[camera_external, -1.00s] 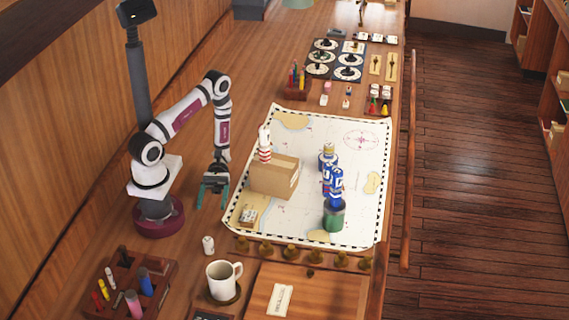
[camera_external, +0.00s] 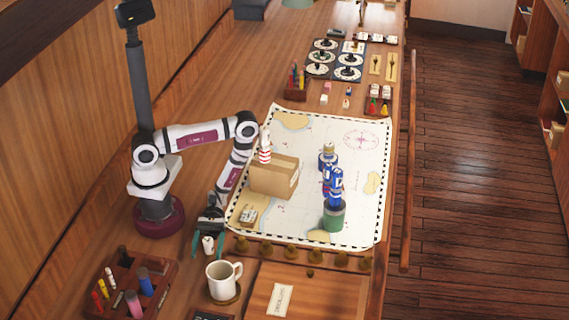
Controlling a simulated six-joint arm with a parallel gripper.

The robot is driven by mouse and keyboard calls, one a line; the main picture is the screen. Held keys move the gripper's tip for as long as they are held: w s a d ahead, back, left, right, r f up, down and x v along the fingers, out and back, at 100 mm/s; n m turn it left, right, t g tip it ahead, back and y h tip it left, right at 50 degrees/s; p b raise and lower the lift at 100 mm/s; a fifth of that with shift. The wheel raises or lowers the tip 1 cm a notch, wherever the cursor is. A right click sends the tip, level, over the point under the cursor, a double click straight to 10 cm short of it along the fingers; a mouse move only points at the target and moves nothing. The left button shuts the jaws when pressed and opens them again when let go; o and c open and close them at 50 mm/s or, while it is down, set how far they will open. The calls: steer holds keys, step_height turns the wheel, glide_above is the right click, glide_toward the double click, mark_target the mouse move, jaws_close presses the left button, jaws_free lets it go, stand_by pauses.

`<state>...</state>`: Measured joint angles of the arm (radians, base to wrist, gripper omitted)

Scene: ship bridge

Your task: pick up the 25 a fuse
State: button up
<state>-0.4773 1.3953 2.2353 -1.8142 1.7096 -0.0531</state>
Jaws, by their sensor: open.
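A small white cylinder with a dark top (camera_external: 208,244), which looks like a fuse, stands on the wooden table near the mug; its rating is too small to read. My gripper (camera_external: 209,252) points down over it, with its teal fingers apart, one at each side of the cylinder. Whether the fingers touch it I cannot tell. The upper part of the cylinder is close under the gripper's body.
A white mug (camera_external: 222,280) stands close in front. A wooden rack of coloured tubes (camera_external: 130,288) is at front left. A chart (camera_external: 290,220) on the right carries a cardboard box (camera_external: 274,178) and blue figures. Brass knobs (camera_external: 290,252) line its front edge.

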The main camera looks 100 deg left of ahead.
jaws_close()
stand_by(0.3)
